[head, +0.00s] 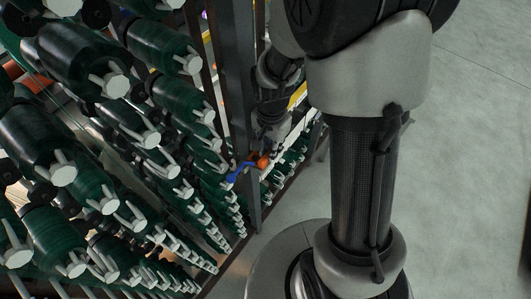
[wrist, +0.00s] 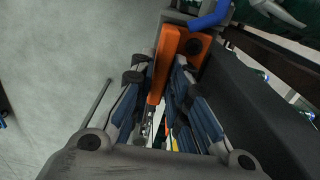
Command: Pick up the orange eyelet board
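The orange eyelet board (wrist: 168,58) is a flat orange piece with a dark round spot at its upper right in the wrist view. It lies between the two fingers of my gripper (wrist: 164,75). The fingers converge on it and appear to touch it on both sides, so my gripper looks shut on it. In the head view the board (head: 262,162) is a small orange patch just below my gripper (head: 266,146), partly hidden by it. It is close to a dark upright post. I cannot tell whether it rests on a support.
A blue piece (head: 240,172) is beside the board, and also shows in the wrist view (wrist: 211,14). The dark post (head: 238,110) stands close by. Rows of dark green rolls (head: 85,65) with pale ends fill the left. Bare grey floor (head: 465,150) is open at right.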

